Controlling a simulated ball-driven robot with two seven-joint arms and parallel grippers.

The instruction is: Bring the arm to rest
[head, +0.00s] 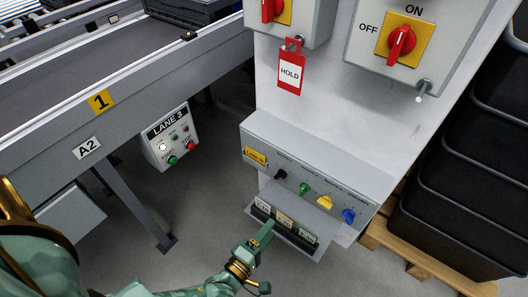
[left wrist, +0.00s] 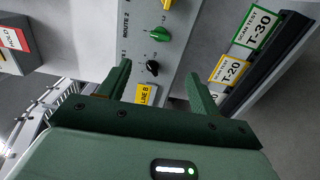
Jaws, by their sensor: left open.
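My left gripper (head: 262,238) is in front of the lower edge of the card shelf (head: 322,222), under the knob panel (head: 345,178). In the left wrist view its two green fingers (left wrist: 160,88) stand apart with nothing held between them. Beyond them are the grey panel face, a yellow LINE B label (left wrist: 146,97), a black knob (left wrist: 152,68) and a green knob (left wrist: 159,34). I cannot tell whether the gripper touches the shelf. My right gripper is in neither view.
A red HOLD tag (head: 290,72) hangs from the left switch box; the right switch box (head: 405,45) has a red knob. A conveyor (head: 110,75) with a LANE 3 box (head: 168,146) is at left, black bins (head: 465,190) on a pallet at right. Open floor lies between.

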